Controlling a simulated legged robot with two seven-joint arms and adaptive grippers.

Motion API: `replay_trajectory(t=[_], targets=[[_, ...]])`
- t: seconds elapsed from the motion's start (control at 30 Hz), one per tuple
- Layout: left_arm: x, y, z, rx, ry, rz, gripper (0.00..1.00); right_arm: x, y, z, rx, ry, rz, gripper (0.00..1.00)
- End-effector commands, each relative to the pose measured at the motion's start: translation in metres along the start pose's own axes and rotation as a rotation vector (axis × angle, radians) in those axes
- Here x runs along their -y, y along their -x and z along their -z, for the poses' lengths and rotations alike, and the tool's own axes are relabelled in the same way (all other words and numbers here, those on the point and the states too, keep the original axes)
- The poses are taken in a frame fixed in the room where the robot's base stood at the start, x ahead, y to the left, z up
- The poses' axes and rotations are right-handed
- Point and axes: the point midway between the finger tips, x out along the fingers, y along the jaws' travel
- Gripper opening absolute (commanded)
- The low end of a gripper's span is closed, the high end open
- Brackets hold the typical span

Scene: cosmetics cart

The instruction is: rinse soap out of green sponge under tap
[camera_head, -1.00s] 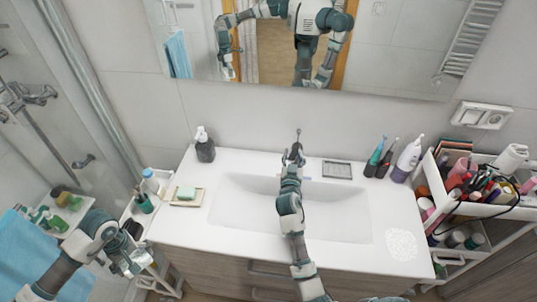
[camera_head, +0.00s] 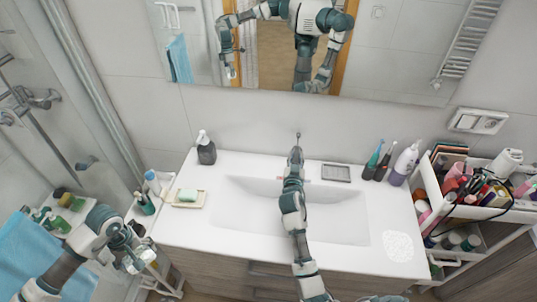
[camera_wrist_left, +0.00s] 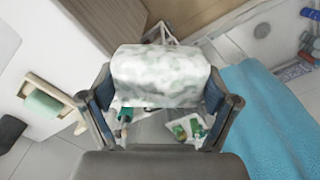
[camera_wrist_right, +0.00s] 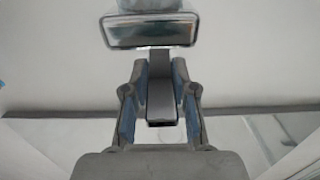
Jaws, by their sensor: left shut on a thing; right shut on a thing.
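The sponge (camera_wrist_left: 160,75) is covered in white foam with faint green showing through. My left gripper (camera_wrist_left: 160,95) is shut on it. In the head view that gripper (camera_head: 135,258) is at the lower left, left of the counter and well away from the basin. My right gripper (camera_head: 296,157) is at the back middle of the basin (camera_head: 335,215), by the tap (camera_head: 298,136). In the right wrist view, my right gripper (camera_wrist_right: 160,95) is shut on the grey tap lever (camera_wrist_right: 160,88), below the shiny tap body (camera_wrist_right: 150,33). I cannot make out any running water.
A soap dish (camera_head: 190,204) with green soap and a dark pump bottle (camera_head: 206,152) stand at the counter's left. Toothbrushes and bottles stand at the back right. White foam (camera_head: 397,246) lies on the right counter. A full cart (camera_head: 485,224) stands at the right.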

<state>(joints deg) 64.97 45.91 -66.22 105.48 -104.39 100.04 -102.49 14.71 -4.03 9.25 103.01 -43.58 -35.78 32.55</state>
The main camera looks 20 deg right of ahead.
Motion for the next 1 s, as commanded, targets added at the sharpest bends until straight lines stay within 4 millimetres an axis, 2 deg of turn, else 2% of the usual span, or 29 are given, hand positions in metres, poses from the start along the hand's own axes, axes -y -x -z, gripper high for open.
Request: replay_trajectory(t=[0.03,0.2,0.63,0.67,0.73,0.77,1.0], targets=[[0.000,0.019,0.000,-0.003,0.000,-0.001,0.60,0.001,0.001,0.004,0.037,-0.002,0.001,0.00],[0.001,0.041,0.000,-0.003,0.000,-0.003,0.60,0.002,0.000,0.006,0.102,-0.001,0.000,0.00],[0.002,0.044,0.000,-0.003,0.000,-0.004,0.60,0.003,0.001,-0.001,0.131,0.003,0.001,0.00],[0.002,0.044,0.000,-0.003,0.000,-0.004,0.60,0.003,0.001,-0.001,0.131,0.003,0.001,0.31],[0.002,0.044,0.000,-0.003,0.000,-0.004,0.60,0.003,0.001,0.000,0.129,0.002,0.001,0.49],[0.002,0.044,0.000,-0.003,0.000,-0.004,0.60,0.003,0.001,0.001,0.127,0.002,0.001,0.52],[0.004,0.045,-0.001,-0.004,0.000,-0.005,0.60,0.003,0.003,0.005,0.119,0.002,0.001,0.52]])
